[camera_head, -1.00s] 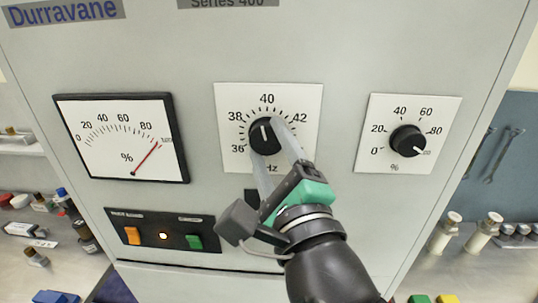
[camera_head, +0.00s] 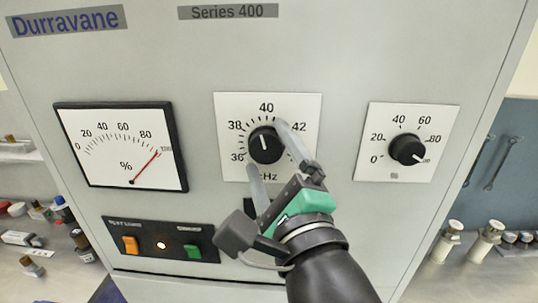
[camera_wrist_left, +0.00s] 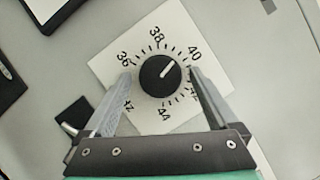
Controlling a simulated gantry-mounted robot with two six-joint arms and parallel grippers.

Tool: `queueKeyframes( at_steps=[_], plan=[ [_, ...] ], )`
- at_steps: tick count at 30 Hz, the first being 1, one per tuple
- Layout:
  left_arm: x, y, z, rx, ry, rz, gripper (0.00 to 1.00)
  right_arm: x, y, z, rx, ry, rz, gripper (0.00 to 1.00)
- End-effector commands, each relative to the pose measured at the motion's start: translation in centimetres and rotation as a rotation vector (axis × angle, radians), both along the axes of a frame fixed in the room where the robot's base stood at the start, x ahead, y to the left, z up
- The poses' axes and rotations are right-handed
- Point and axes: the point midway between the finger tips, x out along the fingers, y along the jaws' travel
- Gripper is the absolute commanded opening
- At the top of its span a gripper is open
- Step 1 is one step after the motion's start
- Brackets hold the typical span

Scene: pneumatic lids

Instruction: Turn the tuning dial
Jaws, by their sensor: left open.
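The tuning dial (camera_head: 265,146) is a round black knob with a white pointer line, on a white plate (camera_head: 229,108) marked from 36 to 44 in kHz. The pointer stands a little short of the 40 mark. My left gripper (camera_head: 266,145) is open, its two grey fingers on either side of the dial in the head view. In the left wrist view the dial (camera_wrist_left: 160,76) sits between the open fingers (camera_wrist_left: 161,72), with gaps on both sides. I cannot tell how far the fingertips are from the panel. My right gripper is out of view.
A percent meter (camera_head: 120,145) on the left has its red needle near 100. A second black knob (camera_head: 407,149) is on the right. Below the meter are an orange switch (camera_head: 130,244), a lit lamp and a green switch (camera_head: 193,251). Shelves with small items lie beside the cabinet.

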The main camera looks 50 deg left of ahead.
Motion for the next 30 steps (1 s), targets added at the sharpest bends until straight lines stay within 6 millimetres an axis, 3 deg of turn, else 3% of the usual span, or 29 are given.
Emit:
queueKeyframes(
  at_steps=[5,16,21,30],
  plan=[
    [-0.8,-1.9,-0.5,0.0,0.0,-0.006,0.93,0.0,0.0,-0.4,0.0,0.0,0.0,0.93],
    [-4.4,-9.0,-2.1,0.001,0.002,-0.004,0.93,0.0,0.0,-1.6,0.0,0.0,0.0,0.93],
    [-5.0,-10.1,-2.2,0.0,0.0,-0.001,0.93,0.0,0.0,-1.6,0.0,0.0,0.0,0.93],
    [-5.1,-10.1,-2.2,0.0,0.0,0.0,0.93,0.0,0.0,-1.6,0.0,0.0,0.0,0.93]
  ],
)
